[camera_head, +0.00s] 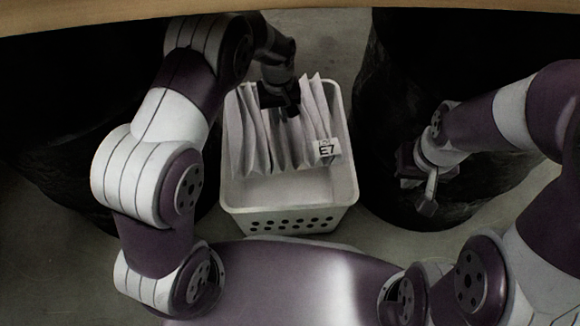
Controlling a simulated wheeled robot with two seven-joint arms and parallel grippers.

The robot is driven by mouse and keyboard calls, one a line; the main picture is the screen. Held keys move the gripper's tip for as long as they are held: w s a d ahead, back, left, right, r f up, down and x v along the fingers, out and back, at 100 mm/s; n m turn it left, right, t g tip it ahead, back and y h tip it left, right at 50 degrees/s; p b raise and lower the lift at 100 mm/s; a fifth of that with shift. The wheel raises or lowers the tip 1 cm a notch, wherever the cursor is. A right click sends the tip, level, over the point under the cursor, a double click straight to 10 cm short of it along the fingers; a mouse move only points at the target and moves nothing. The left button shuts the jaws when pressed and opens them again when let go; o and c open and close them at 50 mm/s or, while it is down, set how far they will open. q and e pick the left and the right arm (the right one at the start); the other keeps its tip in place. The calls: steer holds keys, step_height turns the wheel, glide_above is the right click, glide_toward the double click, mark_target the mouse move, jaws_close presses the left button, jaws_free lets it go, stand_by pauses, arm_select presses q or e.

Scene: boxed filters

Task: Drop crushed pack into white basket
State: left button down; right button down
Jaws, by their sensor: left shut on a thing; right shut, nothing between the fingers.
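The white basket (290,222) stands on the floor in the middle of the picture, with a row of holes in its near wall. Several thin white packs (252,150) stand side by side in its far part. One pack at the right carries a label (326,149) reading "E7". My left gripper (289,108) is inside the basket's outline at the packs' top edges, shut on a white pack; its fingers are dark and hide part of it. I cannot tell which pack is crushed. My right gripper (428,203) is shut and empty, to the right of the basket and apart from it.
Large dark rounded containers stand to the left and right (385,130) of the basket. A wooden edge (100,14) runs along the top of the picture. The near part of the basket's floor (275,190) is bare.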

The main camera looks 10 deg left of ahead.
arm_select(q)
steer(key=shift+r, duration=0.1)
steer(key=c, duration=1.1)
jaws_free()
step_height(320, 180, up, 8)
steer(key=p, duration=0.4)
steer(key=shift+p, duration=0.4)
steer(key=shift+f, duration=0.25)
